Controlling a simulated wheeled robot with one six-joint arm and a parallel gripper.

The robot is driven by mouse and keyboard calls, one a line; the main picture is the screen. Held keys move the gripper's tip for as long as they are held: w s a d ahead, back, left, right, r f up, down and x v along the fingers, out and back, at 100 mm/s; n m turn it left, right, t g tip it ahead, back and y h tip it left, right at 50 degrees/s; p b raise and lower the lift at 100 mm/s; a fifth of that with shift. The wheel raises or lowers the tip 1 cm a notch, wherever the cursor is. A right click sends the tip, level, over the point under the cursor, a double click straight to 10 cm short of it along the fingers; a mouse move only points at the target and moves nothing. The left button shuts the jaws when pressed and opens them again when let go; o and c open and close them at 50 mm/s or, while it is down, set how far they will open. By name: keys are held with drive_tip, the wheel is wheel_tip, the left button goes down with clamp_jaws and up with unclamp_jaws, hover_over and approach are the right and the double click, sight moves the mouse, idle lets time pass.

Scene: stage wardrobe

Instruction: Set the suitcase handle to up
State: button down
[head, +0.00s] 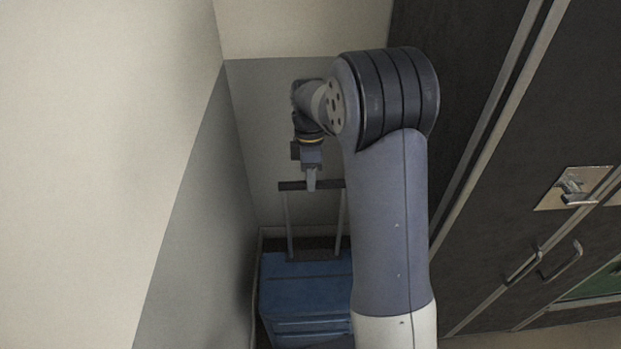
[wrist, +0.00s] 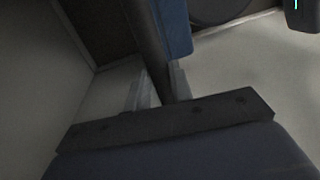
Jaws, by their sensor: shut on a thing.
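The blue suitcase (head: 305,292) stands upright in the corner, low in the head view. Its handle (head: 291,186) is raised well above the case on two thin grey rods, with a dark crossbar on top. My gripper (head: 311,182) points down and is shut on the crossbar near its middle. In the wrist view the dark handle bar (wrist: 147,45) runs between the pale fingers of my gripper (wrist: 158,88). My arm hides the right part of the suitcase and the right end of the crossbar in the head view.
Pale walls (head: 165,120) with a grey lower part close in on the left and behind the suitcase. Dark cabinet doors (head: 490,190) with metal handles and a latch plate (head: 572,189) line the right side. Room beside the suitcase is tight on the left.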

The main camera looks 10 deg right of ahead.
drive_tip(key=shift+w+r, duration=0.15)
drive_tip(key=shift+r, duration=0.15)
drive_tip(key=c, duration=1.6)
unclamp_jaws()
drive_tip(key=shift+c, duration=0.2)
drive_tip(key=o, duration=0.4)
drive_tip(key=shift+f, duration=0.1)
drive_tip(key=r, duration=0.3)
drive_tip(key=w+r, duration=0.1)
drive_tip(key=r, duration=0.6)
drive_tip(key=shift+w+d+r, duration=0.2)
drive_tip(key=shift+w+r, duration=0.15)
drive_tip(key=shift+w, duration=0.05)
